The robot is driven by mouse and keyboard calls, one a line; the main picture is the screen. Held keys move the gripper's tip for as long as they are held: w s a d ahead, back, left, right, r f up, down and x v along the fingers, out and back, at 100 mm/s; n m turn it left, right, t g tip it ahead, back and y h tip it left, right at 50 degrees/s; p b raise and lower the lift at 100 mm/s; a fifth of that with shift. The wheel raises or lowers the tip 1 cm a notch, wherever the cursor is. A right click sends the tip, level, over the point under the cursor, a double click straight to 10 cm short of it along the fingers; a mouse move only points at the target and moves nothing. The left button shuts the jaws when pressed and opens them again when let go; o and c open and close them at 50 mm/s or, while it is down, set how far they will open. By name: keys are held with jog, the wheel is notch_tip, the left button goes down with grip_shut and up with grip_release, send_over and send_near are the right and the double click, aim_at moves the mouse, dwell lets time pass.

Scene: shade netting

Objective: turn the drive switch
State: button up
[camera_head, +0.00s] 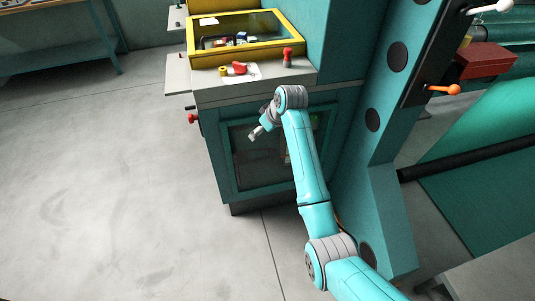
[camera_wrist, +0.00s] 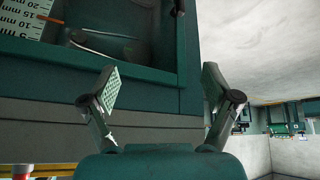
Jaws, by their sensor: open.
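My gripper (camera_head: 253,135) is in front of the cabinet's dark window, below the worktop. In the wrist view its two fingers (camera_wrist: 158,82) are spread wide with nothing between them. A red switch-like handle (camera_head: 238,68) with a yellow part lies on a white plate on the worktop. A small upright red knob (camera_head: 287,57) stands to its right. Another red knob (camera_head: 192,118) sticks out of the cabinet's left side. I cannot tell which of these is the drive switch. All three are apart from my gripper.
The teal cabinet (camera_head: 218,160) has a grey worktop and a yellow-framed case (camera_head: 292,42) at its back. A teal column (camera_head: 375,160) with a red box (camera_head: 486,60) and an orange-knobbed lever (camera_head: 445,90) stands at right. The floor at left is clear.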

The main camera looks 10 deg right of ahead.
jog(key=s+f+m, duration=0.1)
jog(key=s+f, duration=0.3)
jog(key=f, duration=0.2)
jog(key=shift+s+f+t, duration=0.25)
jog(key=shift+f+t, duration=0.05)
jog(key=shift+d, duration=0.1)
jog(key=s+f+m+t+h, duration=0.1)
jog(key=s+f, duration=0.4)
jog(key=s, duration=0.3)
jog(key=s+d+f+m+t, duration=0.1)
jog(key=s+f, duration=0.4)
jog(key=s, duration=0.3)
jog(key=s+f+m+t+h, duration=0.1)
jog(key=s+f, duration=0.4)
jog(key=s, duration=0.3)
jog(key=s+d+r+m+t, duration=0.1)
jog(key=s+r+t, duration=0.15)
jog(key=s, duration=1.35)
jog(key=s+r+m+t+h, duration=0.1)
jog(key=s+r+t, duration=0.2)
jog(key=s+r, duration=1.6)
jog(key=shift+s+d+r, duration=0.2)
jog(key=shift+d+r, duration=0.15)
jog(key=shift+c, duration=0.2)
